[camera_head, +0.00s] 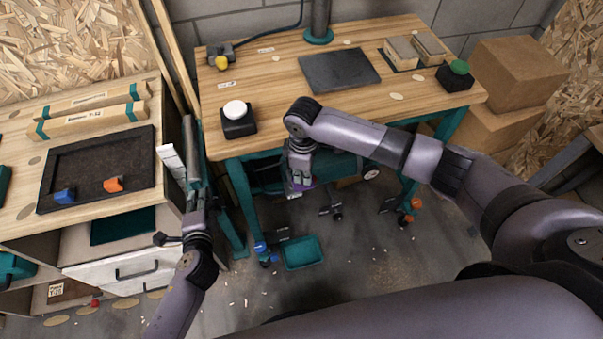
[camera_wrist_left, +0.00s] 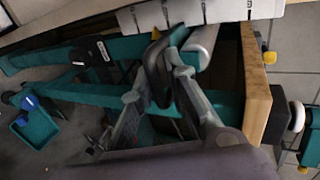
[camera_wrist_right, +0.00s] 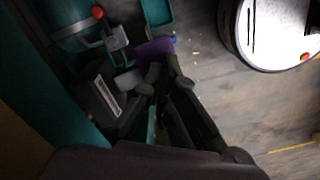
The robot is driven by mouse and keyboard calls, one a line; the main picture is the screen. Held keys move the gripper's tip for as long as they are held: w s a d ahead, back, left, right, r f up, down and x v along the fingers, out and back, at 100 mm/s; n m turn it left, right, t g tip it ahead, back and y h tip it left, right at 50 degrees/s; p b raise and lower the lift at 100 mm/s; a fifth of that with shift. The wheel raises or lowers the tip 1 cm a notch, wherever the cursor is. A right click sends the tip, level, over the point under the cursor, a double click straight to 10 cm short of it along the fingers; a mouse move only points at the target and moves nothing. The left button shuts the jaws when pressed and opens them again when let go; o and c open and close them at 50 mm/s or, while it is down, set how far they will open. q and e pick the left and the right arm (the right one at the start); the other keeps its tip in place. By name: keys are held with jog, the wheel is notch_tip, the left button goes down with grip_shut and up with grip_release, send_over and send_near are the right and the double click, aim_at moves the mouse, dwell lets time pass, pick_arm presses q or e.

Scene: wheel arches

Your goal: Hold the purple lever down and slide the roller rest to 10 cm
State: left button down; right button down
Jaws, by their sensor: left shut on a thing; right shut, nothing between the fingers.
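The purple lever (camera_head: 303,186) is low under the front of the wooden workbench, and it also shows in the right wrist view (camera_wrist_right: 154,48). My right gripper (camera_head: 297,184) is shut and empty, its fingertips (camera_wrist_right: 165,78) right beside the lever. I cannot tell whether they touch it or how far down it is. The roller rest, with a grey roller (camera_head: 188,140), stands between the two benches. Its roller shows in the left wrist view (camera_wrist_left: 200,46) below a white marked scale (camera_wrist_left: 190,12). My left gripper (camera_wrist_left: 166,60) is shut on a dark part next to the roller. The scale's numbers are unreadable.
The workbench (camera_head: 275,95) carries a white button (camera_head: 235,109), a dark mat (camera_head: 338,69) and a green button (camera_head: 459,67). A black tray (camera_head: 97,170) lies on the left bench. A teal bin (camera_head: 302,252) is on the floor. Cardboard boxes (camera_head: 518,70) stand at the right.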

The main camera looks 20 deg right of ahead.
pick_arm(q)
jog(key=shift+s+r, duration=0.1)
jog(key=shift+r, duration=3.3)
pick_arm(e)
notch_tip(320, 180, up, 7)
jog(key=shift+r, duration=0.1)
